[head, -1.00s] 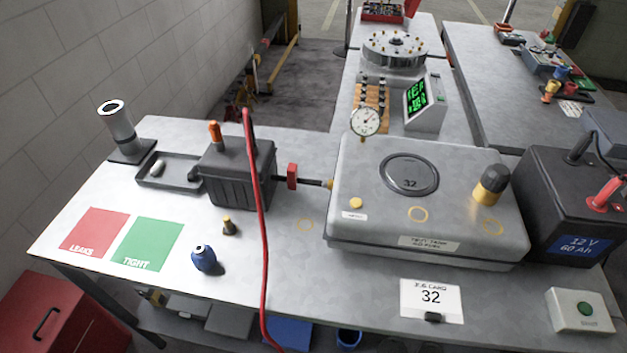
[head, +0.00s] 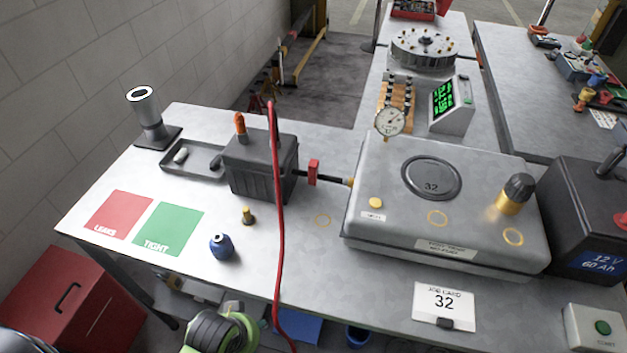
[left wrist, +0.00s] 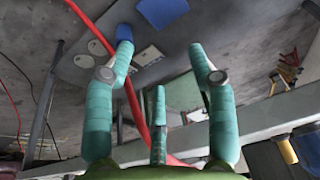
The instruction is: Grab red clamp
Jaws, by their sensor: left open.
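A small red clamp-like block (head: 313,172) sits around the black hose between the dark ribbed box and the grey tank. Another red piece (head: 621,220), cut off at the right edge, is on the black battery; which one is the red clamp I cannot tell for sure. My left gripper shows in the left wrist view (left wrist: 162,50), teal fingers spread wide, nothing held. In the head view only part of my left arm, with a green and dark ringed section, shows at the bottom, low in front of the bench and well away from both red pieces. My right gripper is not in view.
A red cable (head: 277,220) hangs across the bench (head: 190,270) and over its front edge; it passes close by the left finger in the wrist view.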

